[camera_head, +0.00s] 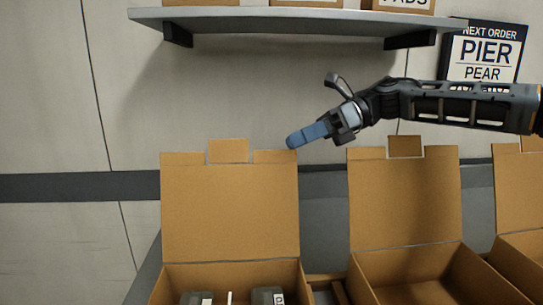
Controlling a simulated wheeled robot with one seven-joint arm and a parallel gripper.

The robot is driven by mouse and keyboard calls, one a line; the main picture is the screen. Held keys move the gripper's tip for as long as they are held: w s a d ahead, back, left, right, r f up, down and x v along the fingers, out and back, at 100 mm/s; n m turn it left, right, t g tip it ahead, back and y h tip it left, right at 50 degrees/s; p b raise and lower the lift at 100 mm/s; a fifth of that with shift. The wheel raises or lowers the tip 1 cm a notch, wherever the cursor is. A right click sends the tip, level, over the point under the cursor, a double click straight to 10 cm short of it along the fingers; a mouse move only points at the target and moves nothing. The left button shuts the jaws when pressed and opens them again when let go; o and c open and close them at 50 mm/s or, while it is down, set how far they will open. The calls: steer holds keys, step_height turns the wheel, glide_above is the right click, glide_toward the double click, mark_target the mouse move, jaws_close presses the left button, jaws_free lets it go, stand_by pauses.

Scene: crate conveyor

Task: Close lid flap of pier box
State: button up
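Several open cardboard boxes stand in a row along the bottom of the head view, and no box label can be read, so I cannot tell which is the pier box. The left box (180,283) has its lid flap (230,208) standing up, with dark items (268,296) inside. The middle box (386,272) also has its lid flap (405,200) up, and its visible inside looks empty. My gripper (293,141), with blue fingers, is near the top right corner of the left lid. The fingers overlap from this side, so their opening is hidden.
A third open box (524,255) is cut off at the right edge. A shelf (290,21) with boxes hangs above. A wall sign (487,50) reads "NEXT ORDER PIER PEAR". The wall area above the left lid is clear.

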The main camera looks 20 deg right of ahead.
mark_target(272, 151)
steer(key=shift+p+x, duration=0.55)
steer(key=shift+x, duration=2.65)
steer(key=shift+c, duration=0.4)
jaws_close()
